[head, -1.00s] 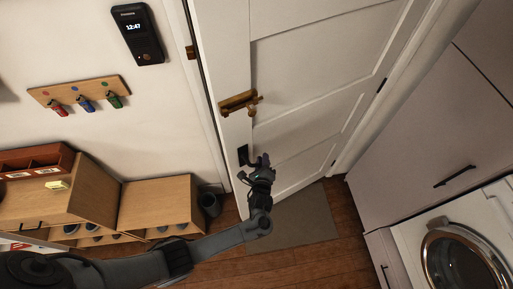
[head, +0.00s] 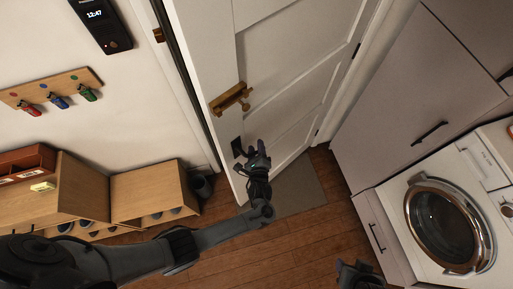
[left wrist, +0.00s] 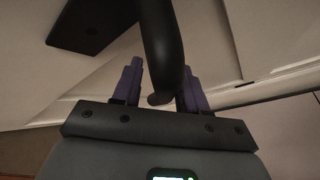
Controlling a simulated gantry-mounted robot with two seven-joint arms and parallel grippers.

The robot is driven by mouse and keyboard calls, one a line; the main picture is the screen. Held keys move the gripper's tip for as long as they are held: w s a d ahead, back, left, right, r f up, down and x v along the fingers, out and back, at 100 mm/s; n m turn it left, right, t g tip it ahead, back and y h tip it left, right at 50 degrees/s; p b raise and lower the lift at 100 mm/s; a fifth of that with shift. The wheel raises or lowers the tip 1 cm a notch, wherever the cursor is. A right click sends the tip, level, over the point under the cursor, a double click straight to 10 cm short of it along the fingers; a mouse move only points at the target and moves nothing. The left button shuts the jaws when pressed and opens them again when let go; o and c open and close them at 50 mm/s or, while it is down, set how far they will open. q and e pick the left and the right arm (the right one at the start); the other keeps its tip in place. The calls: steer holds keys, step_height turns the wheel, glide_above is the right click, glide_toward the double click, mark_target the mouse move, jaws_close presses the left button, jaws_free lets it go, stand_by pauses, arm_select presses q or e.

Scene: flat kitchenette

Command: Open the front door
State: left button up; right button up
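The white front door (head: 290,60) stands ajar in the head view, with a dark gap between its left edge and the frame. A brass latch (head: 230,97) is on the door above the black handle plate (head: 238,147). My left gripper (head: 251,148) is at the handle. In the left wrist view, the dark lever handle (left wrist: 163,50) lies between the two purple fingers (left wrist: 160,80) and fills the space at their tips; the gripper appears shut on it. My right gripper (head: 358,273) is low in the head view, partly cut off; its fingers are unclear.
A grey mat (head: 300,190) lies on the wooden floor by the door. A washing machine (head: 450,220) and grey cabinets (head: 400,100) stand to the right. A wooden shoe bench (head: 150,190) and key rack (head: 50,88) are on the left. Open floor lies in front.

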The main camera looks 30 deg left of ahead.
arm_select(q)
steer(key=v, duration=1.1)
steer(key=shift+p, duration=0.4)
steer(key=shift+f, duration=0.1)
steer(key=shift+c, duration=0.4)
